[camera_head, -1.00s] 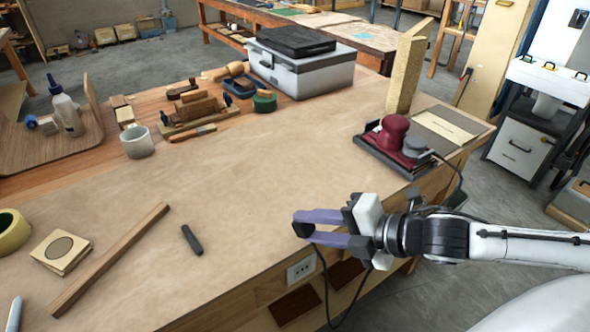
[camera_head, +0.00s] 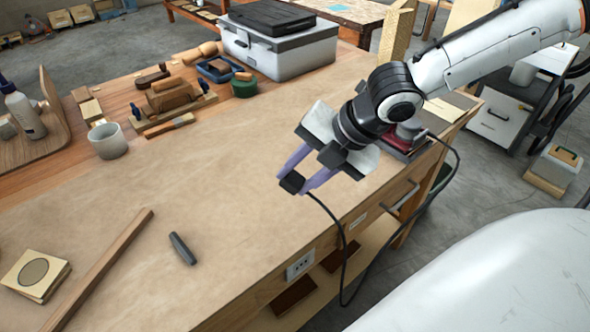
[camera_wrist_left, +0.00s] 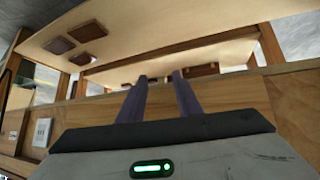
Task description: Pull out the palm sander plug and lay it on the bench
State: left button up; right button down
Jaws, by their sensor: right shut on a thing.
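My right gripper (camera_head: 296,182) is shut on the black plug (camera_head: 291,184) in the head view and appears over the bench top (camera_head: 220,170); its exact height is hard to tell. The plug's black cord (camera_head: 343,245) hangs past the bench's front edge in a loop and rises toward the sander. The socket (camera_head: 300,265) on the bench front is empty. My left gripper (camera_wrist_left: 161,77) shows only in the left wrist view, fingers apart and empty, facing the bench's wooden side.
A grey cup (camera_head: 107,141), a plane (camera_head: 175,97) and a grey case (camera_head: 280,45) stand farther back. The middle of the bench is clear.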

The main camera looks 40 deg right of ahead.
jog(key=shift+s+f, duration=0.1)
jog(key=shift+f, duration=0.6)
notch_tip(320, 180, down, 4)
jog(key=shift+b, duration=0.75)
jog(key=shift+f+b, duration=0.4)
jog(key=shift+b, duration=0.1)
jog(key=shift+f, duration=0.2)
